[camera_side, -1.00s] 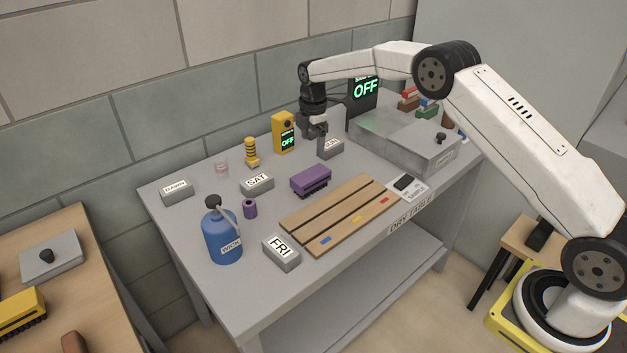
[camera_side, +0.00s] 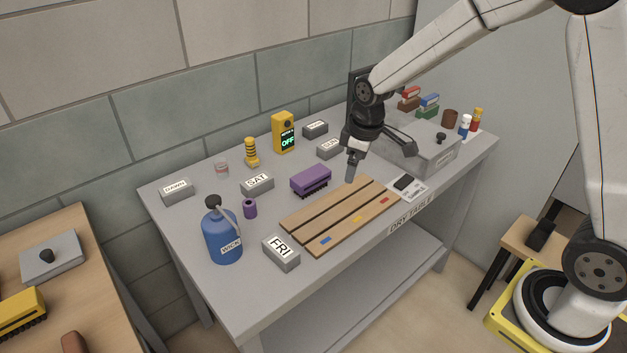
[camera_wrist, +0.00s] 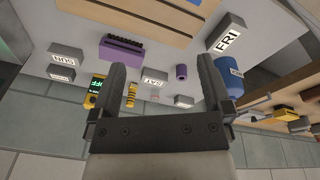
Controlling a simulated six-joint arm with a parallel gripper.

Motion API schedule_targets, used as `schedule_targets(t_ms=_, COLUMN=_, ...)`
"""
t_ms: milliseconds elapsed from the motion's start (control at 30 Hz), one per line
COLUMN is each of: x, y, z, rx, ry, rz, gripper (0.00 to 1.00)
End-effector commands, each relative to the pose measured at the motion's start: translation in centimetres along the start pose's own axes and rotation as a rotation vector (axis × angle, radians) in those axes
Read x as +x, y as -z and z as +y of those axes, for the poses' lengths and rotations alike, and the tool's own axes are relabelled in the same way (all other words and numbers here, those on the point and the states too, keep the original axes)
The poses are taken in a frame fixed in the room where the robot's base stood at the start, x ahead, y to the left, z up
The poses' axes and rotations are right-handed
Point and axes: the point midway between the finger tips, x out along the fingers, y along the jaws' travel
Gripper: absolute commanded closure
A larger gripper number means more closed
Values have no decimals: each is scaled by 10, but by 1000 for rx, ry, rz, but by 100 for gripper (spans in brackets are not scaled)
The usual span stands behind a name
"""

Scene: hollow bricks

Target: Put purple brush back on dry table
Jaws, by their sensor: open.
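The purple brush (camera_side: 311,181) lies on the grey dry table (camera_side: 290,313), bristles down, behind the slatted wooden rack (camera_side: 330,222). It also shows in the wrist view (camera_wrist: 122,53), up and left of the jaws. My gripper (camera_side: 351,170) is above the table, to the right of the brush and near the rack's back right end. In the wrist view my gripper (camera_wrist: 166,78) shows two fingers spread apart with nothing held between them. The gripper is apart from the brush.
Around the brush stand a SAT block (camera_side: 257,185), a FRI block (camera_side: 281,254), a blue WICK bottle (camera_side: 222,238), a purple cylinder (camera_side: 250,209) and a yellow OFF device (camera_side: 284,134). A grey lidded box (camera_side: 420,150) is at right. A yellow brush (camera_side: 20,310) lies on the left wooden table.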

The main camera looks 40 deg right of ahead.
Motion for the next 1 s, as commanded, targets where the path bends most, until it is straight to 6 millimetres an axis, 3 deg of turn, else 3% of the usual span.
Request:
schedule_targets(t_ms=500, x=-10, y=-111, z=-74, rx=427, ry=-14, rz=62, gripper=0)
schedule_targets(t_ms=700, x=-10, y=-129, z=-85, rx=495, ry=-14, rz=72, gripper=0)
schedule_targets(t_ms=1000, x=-9, y=-131, z=-86, rx=503, ry=-13, rz=72, gripper=0)
